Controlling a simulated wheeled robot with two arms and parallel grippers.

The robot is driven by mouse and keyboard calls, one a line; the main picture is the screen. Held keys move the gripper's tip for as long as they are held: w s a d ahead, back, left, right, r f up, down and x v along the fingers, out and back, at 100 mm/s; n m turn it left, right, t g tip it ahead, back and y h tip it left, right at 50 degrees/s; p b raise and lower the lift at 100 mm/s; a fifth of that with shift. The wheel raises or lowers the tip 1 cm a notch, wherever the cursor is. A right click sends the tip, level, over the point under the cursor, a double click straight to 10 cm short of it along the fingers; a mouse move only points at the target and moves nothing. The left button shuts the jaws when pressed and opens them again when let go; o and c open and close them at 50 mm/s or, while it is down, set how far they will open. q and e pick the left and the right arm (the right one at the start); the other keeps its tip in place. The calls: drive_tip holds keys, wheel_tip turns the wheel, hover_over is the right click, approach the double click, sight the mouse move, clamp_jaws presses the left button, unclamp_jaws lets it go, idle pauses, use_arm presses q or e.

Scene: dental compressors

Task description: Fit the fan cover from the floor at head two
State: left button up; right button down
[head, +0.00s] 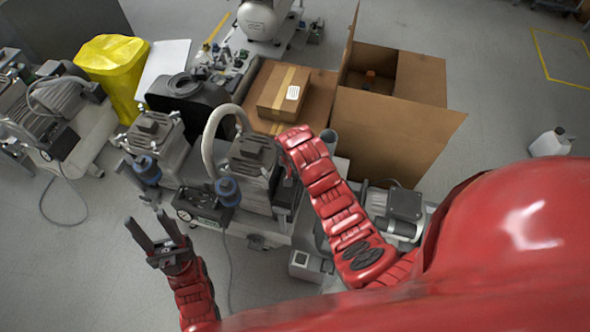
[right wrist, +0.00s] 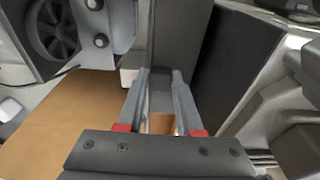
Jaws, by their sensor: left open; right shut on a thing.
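My right gripper (right wrist: 159,78) is shut on a dark grey panel-like piece (right wrist: 177,45), which looks like the fan cover seen nearly edge-on. In the head view, my right arm (head: 325,185) reaches up to the right side of the nearer compressor head (head: 252,158); its fingers are mostly hidden there. In the right wrist view, a dark fan wheel (right wrist: 53,30) shows at upper left, beside the held piece. I cannot tell whether the piece touches the compressor. My left gripper (head: 152,238) is open and empty over the floor, left of the gauge box (head: 203,210).
Another compressor head (head: 155,132) stands to the left, with a black casing (head: 190,98) behind it. A closed carton (head: 284,90) and an open cardboard box (head: 385,125) stand at the back. A hose (head: 210,135) arches between the heads. Floor at lower left is clear.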

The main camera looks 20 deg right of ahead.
sight(295, 180)
wheel_tip(295, 180, down, 4)
drive_tip(key=shift+r+b, duration=0.2)
drive_tip(key=shift+b, duration=0.75)
drive_tip(key=shift+f, duration=0.55)
drive_tip(key=shift+r, duration=0.1)
drive_tip(key=shift+f, duration=0.35)
idle(0.4)
unclamp_jaws()
idle(0.6)
drive_tip(key=shift+r, duration=0.15)
drive_tip(key=shift+r+p, duration=1.9)
drive_tip(key=shift+r, duration=1.55)
drive_tip(key=shift+s, duration=0.1)
